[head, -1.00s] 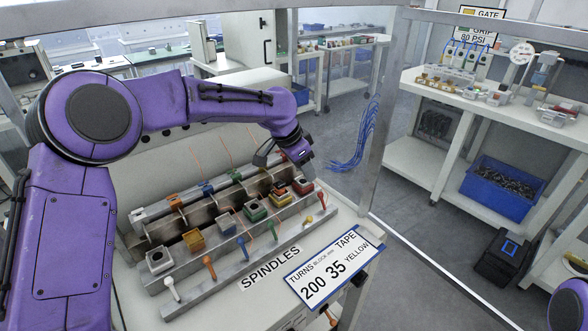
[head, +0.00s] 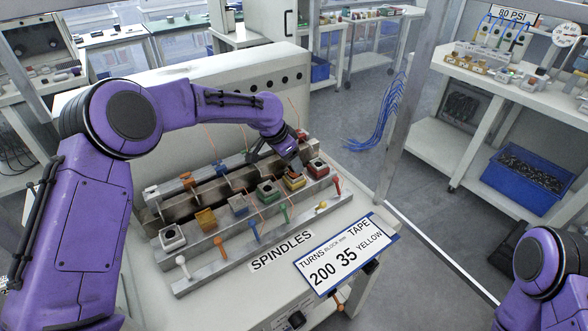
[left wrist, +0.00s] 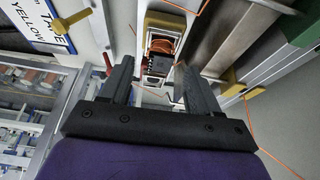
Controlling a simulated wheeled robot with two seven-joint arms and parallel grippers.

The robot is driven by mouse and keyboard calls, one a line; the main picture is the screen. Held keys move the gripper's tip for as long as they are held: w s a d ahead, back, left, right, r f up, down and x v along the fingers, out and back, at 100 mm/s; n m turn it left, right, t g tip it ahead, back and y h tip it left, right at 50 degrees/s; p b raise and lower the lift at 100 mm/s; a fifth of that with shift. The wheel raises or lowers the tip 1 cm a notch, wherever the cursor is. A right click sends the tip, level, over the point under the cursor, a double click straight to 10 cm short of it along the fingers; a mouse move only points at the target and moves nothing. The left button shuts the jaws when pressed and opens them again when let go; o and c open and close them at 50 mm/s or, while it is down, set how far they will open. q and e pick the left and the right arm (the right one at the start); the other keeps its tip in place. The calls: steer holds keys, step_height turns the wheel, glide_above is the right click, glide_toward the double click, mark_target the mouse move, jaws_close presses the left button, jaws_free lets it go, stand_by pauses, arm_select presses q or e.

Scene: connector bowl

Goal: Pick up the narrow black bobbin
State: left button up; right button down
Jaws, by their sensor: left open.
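A small dark bobbin with copper-coloured winding (left wrist: 160,62) shows between the fingers in the left wrist view, with a yellow block around its far end. I cannot tell for sure whether it is the narrow black bobbin. My left gripper (left wrist: 152,85) is open, one finger on each side of it, with gaps visible. In the head view the left gripper (head: 295,165) is over the yellow block (head: 294,182) in the spindle row, partly hiding what is behind it. My right gripper is not in view.
Coloured levers, such as a red one (head: 337,185), stand along the front rail. A sign (head: 345,255) lies at the front right. Thin wires rise behind.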

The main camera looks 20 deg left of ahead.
arm_select(q)
step_height(320, 180, down, 2)
steer(key=shift+w+d+f+p, duration=0.1)
steer(key=shift+f+p, duration=0.05)
steer(key=shift+p, duration=0.15)
steer(key=shift+w+d+f, duration=0.25)
steer(key=shift+w+f, duration=0.05)
steer(key=shift+f, duration=0.15)
steer(key=shift+s+a+r, duration=0.1)
steer(key=c, duration=1)
steer(key=shift+c, duration=0.2)
